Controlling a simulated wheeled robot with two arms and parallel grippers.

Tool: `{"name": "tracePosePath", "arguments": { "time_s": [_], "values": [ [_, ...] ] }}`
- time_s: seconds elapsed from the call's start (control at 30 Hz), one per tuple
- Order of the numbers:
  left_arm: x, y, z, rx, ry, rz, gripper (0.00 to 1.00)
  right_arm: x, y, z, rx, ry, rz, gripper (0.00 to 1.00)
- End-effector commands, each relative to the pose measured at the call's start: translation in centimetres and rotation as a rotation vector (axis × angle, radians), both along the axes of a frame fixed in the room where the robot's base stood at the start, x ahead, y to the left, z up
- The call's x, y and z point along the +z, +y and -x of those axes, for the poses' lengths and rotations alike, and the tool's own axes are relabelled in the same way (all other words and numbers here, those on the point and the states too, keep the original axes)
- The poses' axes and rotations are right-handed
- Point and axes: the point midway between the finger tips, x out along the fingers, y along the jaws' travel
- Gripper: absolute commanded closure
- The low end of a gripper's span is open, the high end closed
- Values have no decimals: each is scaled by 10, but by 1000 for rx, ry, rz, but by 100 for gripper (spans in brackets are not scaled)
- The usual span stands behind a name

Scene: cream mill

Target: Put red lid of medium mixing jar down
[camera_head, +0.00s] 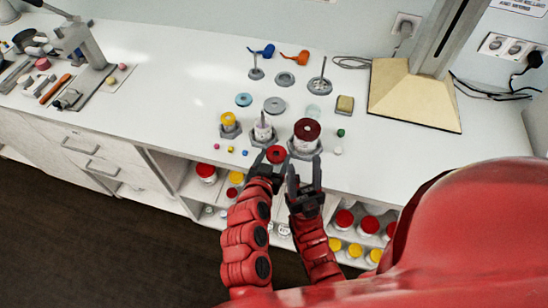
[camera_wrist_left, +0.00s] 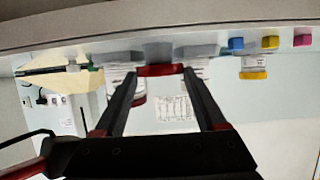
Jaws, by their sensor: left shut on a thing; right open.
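In the head view my left gripper (camera_head: 266,166) is shut on a red lid (camera_head: 277,154) at the front edge of the counter. The lid also shows between the fingertips in the left wrist view (camera_wrist_left: 160,70). Behind it stands a white jar (camera_head: 263,131) without a lid, with a pale stick-like part rising from it; it seems to be the medium mixing jar. A larger jar with a dark red top (camera_head: 306,131) stands to its right, and a smaller yellow-topped jar (camera_head: 229,122) to its left. My right gripper (camera_head: 304,190) is open and empty, right of the left one.
Small coloured cubes (camera_head: 231,149) lie left of the lid. Discs (camera_head: 274,105), a sponge (camera_head: 345,104) and stirrers (camera_head: 318,86) lie farther back. A beige-based stand (camera_head: 410,95) is at right. The counter (camera_head: 170,105) is clear left of the jars.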

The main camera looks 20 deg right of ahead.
Motion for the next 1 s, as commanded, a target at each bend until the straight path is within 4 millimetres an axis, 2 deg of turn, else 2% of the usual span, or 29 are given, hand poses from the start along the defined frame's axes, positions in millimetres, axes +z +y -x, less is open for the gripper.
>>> {"name": "tracePosePath", "arguments": {
  "time_s": [0.3, 0.33, 0.37, 0.67, 0.83, 1.0],
  "values": [
    [-11, 0, 0, 0, 1, -2, 78, -7, 0, 0, 0, 0, 0, 50],
    [-10, 0, 0, 0, 1, -1, 21, -6, 0, 0, 0, 0, 0, 50],
    [-10, 0, 0, 0, 1, -1, 16, -5, 0, 0, 0, 0, 0, 50],
    [-9, 0, 0, 0, 0, 0, 14, -5, 0, 0, 0, 0, 0, 50],
    [9, 0, 0, 1, -2, 2, 14, 5, 0, 0, 0, 0, 0, 50],
    [13, 14, 22, -1, -2, 1, 14, -1, 0, 0, 0, 0, 0, 50]
  ]
}}
